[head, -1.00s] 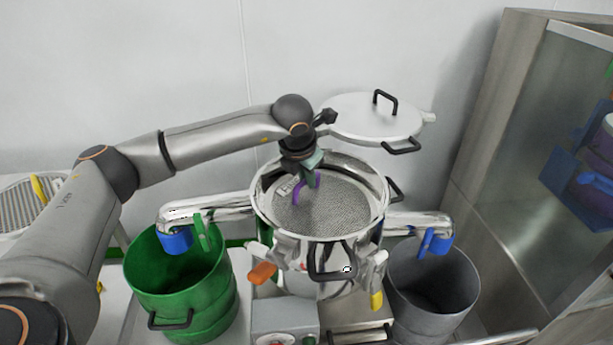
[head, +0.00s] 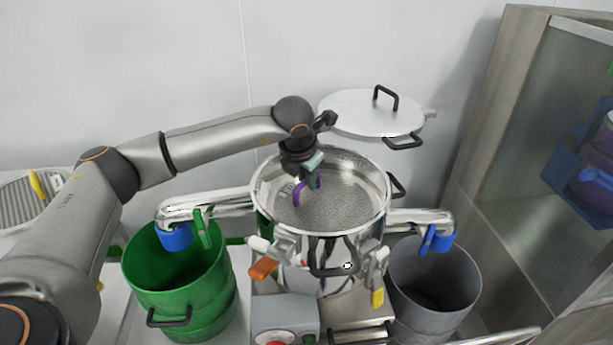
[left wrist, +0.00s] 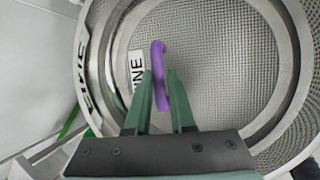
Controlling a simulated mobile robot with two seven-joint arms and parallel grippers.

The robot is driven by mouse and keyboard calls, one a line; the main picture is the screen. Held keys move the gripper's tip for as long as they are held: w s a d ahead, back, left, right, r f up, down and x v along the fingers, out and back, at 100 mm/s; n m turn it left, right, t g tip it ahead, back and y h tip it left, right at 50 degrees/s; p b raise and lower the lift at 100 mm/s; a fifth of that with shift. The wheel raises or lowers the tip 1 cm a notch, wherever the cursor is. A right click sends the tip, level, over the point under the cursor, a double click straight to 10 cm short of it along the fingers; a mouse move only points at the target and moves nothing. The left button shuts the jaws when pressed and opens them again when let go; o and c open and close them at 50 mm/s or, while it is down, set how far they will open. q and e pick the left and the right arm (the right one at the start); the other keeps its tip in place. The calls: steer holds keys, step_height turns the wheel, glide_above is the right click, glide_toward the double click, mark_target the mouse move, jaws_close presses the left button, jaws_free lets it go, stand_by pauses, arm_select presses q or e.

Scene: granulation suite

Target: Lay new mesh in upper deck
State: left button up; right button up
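A round fine mesh (head: 335,208) with a purple loop handle (head: 312,181) and a "FINE" label lies inside the steel upper deck (head: 379,215) of the sifter. In the left wrist view the mesh (left wrist: 220,60) sits within the deck's ring, and the purple handle (left wrist: 159,75) stands between my green fingertips. My left gripper (head: 314,160) is just above the handle, with its fingers (left wrist: 160,80) parted and a gap showing beside the handle. Whether the mesh's rim sits level all round cannot be told. My right gripper is not in view.
A steel lid (head: 365,112) with black handles is behind the deck. A green bin (head: 180,285) stands left and a grey bin (head: 435,290) right, under the side spouts. Another mesh with a yellow handle (head: 38,187) lies far left. A steel cabinet (head: 500,130) bounds the right.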

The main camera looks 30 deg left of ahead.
arm_select(q)
steer(key=o, duration=0.4)
steer(key=shift+o, duration=0.2)
steer(key=shift+s+r, duration=0.15)
steer(key=shift+r, duration=0.6)
steer(key=v, duration=1.1)
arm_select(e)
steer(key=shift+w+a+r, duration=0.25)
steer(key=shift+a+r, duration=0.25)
